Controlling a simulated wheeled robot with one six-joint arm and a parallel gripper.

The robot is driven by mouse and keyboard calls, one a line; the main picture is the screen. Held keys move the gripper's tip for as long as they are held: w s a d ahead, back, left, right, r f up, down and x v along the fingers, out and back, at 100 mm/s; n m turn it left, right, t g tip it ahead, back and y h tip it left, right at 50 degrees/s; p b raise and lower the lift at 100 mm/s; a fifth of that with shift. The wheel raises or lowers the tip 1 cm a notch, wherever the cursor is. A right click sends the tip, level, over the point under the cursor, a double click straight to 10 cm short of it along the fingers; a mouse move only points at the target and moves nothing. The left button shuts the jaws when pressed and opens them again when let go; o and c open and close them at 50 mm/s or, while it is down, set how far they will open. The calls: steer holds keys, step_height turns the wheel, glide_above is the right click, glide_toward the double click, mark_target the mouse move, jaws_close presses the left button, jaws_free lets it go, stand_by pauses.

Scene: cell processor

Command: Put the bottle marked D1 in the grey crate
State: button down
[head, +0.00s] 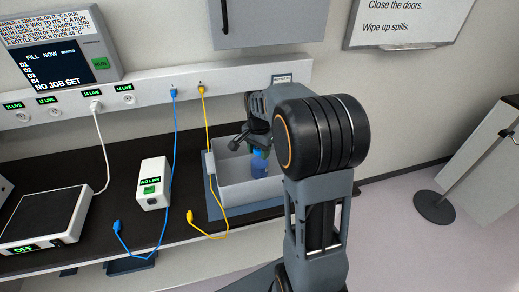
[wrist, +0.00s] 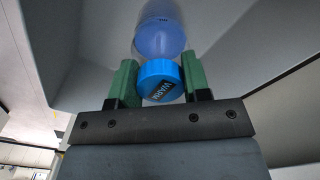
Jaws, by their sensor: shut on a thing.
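The grey crate (head: 283,184) stands on the dark bench, with its walls around the bottle. My gripper (wrist: 159,80) is shut on the blue cap of a bottle (wrist: 160,36), with one green finger on each side of the cap. The bottle is clear with blue liquid. In the head view, the blue bottle (head: 259,166) shows inside the crate below my gripper, partly hidden by my arm. I cannot tell whether the bottle touches the crate floor.
A yellow cable (head: 210,150) hangs in front of the crate's left side, and a blue cable (head: 174,160) hangs further left. A white box (head: 153,183) and a black-topped device (head: 45,215) stand on the bench. A wall cabinet (head: 265,20) is above.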

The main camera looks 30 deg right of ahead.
steer(key=shift+f, duration=0.1)
steer(key=c, duration=0.6)
jaws_free()
step_height(320, 180, up, 11)
steer(key=shift+s+a+f+n+t, duration=0.75)
steer(key=shift+s+a+n, duration=0.8)
steer(key=shift+s+n, duration=0.85)
steer(key=shift+s+a+f+n+t, duration=0.7)
steer(key=shift+s+a+n, duration=0.95)
steer(key=shift+s, duration=1.3)
steer(key=shift+s+a+f+n+t, duration=0.75)
steer(key=shift+s+a+n, duration=0.75)
steer(key=shift+s+n, duration=0.9)
steer(key=shift+s+m, duration=0.25)
steer(key=shift+m, duration=0.1)
